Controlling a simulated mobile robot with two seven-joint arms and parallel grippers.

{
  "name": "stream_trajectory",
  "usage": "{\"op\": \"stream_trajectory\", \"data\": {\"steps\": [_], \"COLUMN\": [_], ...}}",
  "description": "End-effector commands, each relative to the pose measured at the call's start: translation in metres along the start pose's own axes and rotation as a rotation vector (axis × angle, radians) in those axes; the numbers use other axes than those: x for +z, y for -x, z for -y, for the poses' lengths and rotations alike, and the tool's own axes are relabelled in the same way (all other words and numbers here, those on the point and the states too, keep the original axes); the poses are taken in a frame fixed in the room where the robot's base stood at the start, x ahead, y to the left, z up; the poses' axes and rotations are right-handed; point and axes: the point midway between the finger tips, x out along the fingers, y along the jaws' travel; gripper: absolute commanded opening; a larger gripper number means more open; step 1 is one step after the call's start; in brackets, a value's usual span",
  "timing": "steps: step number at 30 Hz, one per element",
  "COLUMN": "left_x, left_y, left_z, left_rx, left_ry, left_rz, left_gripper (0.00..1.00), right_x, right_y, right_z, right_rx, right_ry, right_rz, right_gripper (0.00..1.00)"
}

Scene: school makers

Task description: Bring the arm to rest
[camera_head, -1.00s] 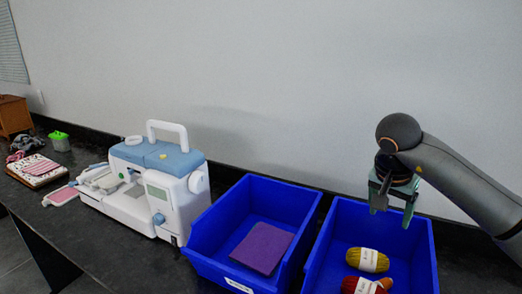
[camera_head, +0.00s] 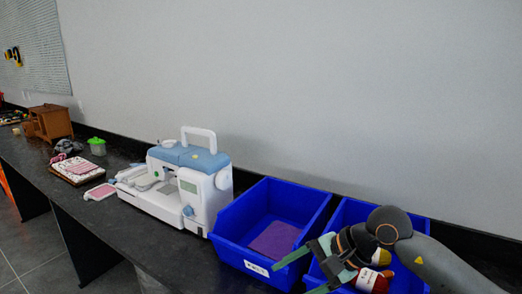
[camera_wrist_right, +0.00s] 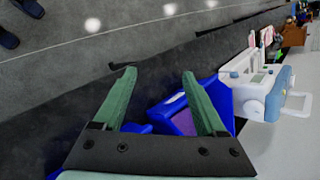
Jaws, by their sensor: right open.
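My right arm comes in from the right in the head view. Its right gripper (camera_head: 291,279) points left and down, in front of the two blue bins. The green fingers are spread with nothing between them. In the right wrist view the open fingers (camera_wrist_right: 158,76) show against the floor and a blue bin. My left gripper is in neither view.
The left blue bin (camera_head: 229,238) holds a purple cloth (camera_head: 275,240). The right blue bin (camera_head: 350,211) holds red yarn (camera_head: 371,281) and yellow yarn (camera_head: 381,257), partly hidden by my arm. A sewing machine (camera_head: 205,190) stands left of the bins.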

Motion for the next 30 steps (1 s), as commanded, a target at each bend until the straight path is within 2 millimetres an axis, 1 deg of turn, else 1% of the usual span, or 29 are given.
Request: {"op": "stream_trajectory", "data": {"steps": [1,2,3,5,6,8,10,11,12,14,15,17,18,20,21,23,24,26,27,29,30], "left_x": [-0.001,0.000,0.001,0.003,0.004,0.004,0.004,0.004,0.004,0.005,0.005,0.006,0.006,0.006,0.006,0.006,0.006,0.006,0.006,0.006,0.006], "left_y": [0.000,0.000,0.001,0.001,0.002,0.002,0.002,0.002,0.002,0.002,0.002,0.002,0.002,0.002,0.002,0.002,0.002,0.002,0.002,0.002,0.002], "left_z": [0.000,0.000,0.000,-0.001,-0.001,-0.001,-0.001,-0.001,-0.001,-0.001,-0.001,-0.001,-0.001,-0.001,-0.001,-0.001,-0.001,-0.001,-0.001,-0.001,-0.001], "left_rx": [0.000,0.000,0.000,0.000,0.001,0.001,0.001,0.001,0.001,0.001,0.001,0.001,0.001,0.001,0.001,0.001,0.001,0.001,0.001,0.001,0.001], "left_ry": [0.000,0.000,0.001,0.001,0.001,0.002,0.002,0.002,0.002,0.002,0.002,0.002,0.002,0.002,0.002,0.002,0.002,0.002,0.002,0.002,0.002], "left_rz": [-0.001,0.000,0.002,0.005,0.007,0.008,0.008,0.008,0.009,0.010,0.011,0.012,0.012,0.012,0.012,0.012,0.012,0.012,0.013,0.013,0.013], "left_gripper": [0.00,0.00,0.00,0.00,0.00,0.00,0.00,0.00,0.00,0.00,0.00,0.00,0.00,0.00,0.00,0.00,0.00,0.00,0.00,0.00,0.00], "right_x": [0.031,0.048,0.070,0.097,0.112,0.127,0.133,0.132,0.127,0.113,0.100,0.076,0.057,0.028,0.007,-0.022,-0.040,-0.062,-0.075,-0.087,-0.091], "right_y": [-0.011,-0.014,-0.015,-0.009,-0.002,0.012,0.033,0.042,0.054,0.070,0.081,0.092,0.097,0.101,0.101,0.096,0.091,0.080,0.071,0.056,0.046], "right_z": [0.005,0.010,0.018,0.030,0.038,0.051,0.064,0.068,0.073,0.078,0.079,0.074,0.069,0.054,0.041,0.016,-0.004,-0.039,-0.065,-0.107,-0.135], "right_rx": [-0.074,-0.122,-0.183,-0.269,-0.322,-0.398,-0.479,-0.511,-0.554,-0.614,-0.654,-0.710,-0.750,-0.807,-0.849,-0.913,0.936,0.873,0.834,0.787,0.759], "right_ry": [-0.078,-0.134,-0.215,-0.349,-0.447,-0.604,-0.803,-0.892,-1.016,-1.208,-1.339,-1.543,-1.681,-1.894,-2.038,-2.258,2.347,2.210,2.115,1.972,1.879], "right_rz": [0.136,0.215,0.323,0.482,0.588,0.742,0.918,0.991,1.086,1.224,1.313,1.440,1.519,1.631,1.698,1.792,-1.800,-1.608,-1.483,-1.301,-1.189], "right_gripper": [0.74,0.74,0.74,0.74,0.74,0.74,0.74,0.74,0.74,0.74,0.74,0.74,0.74,0.74,0.74,0.74,0.74,0.74,0.74,0.74,0.74]}}
